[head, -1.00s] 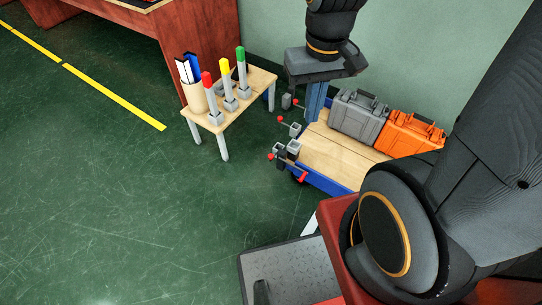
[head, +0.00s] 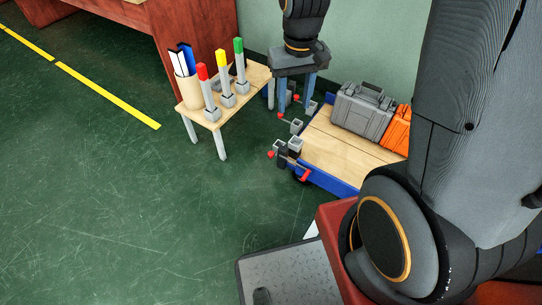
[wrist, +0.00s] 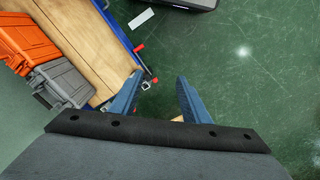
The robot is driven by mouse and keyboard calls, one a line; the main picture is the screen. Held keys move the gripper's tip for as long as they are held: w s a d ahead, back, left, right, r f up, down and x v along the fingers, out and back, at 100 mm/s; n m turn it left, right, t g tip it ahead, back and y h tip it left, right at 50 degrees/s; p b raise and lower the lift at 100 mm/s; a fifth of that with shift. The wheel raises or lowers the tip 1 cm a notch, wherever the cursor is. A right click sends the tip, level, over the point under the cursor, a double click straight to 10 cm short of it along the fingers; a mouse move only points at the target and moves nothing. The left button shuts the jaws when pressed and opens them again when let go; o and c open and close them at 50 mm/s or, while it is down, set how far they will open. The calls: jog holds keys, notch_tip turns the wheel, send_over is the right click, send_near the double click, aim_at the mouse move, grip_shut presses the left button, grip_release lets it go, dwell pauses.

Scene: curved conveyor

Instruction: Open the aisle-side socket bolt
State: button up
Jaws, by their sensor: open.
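The blue cart (head: 330,181) has grey sockets with red-knobbed bolts along its left end. The front socket (head: 281,150), towards the open floor, has a red knob (head: 271,154) on its left; another red part (head: 304,175) sits to its right. A middle socket (head: 296,126) and a rear socket (head: 311,107) stand behind it. My gripper (head: 296,104) is open and empty, blue fingers pointing down above the cart's rear-left corner. In the wrist view my gripper (wrist: 159,79) shows apart fingers with a small socket (wrist: 146,86) seen between them. Whether a bolt is open cannot be told.
A grey case (head: 362,112) and an orange case (head: 397,132) stand on the cart deck. A small wooden table (head: 257,78) with red, yellow and green-topped posts and a cup stands left of my gripper, near the wall. The green floor (head: 110,200) at left is clear.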

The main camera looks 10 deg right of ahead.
jog(key=w+f+b, duration=0.5)
jog(key=w+f, duration=0.2)
jog(key=f, duration=0.4)
jog(key=w+f+b, duration=0.4)
jog(key=w+f, duration=0.2)
jog(key=f, duration=0.5)
jog(key=b, duration=0.8)
send_near(271, 153)
jog(key=shift+s+n, duration=0.15)
jog(key=shift+n, duration=0.25)
notch_tip(271, 153, down, 8)
jog(key=shift+f+b, duration=0.1)
jog(key=shift+b, duration=1.1)
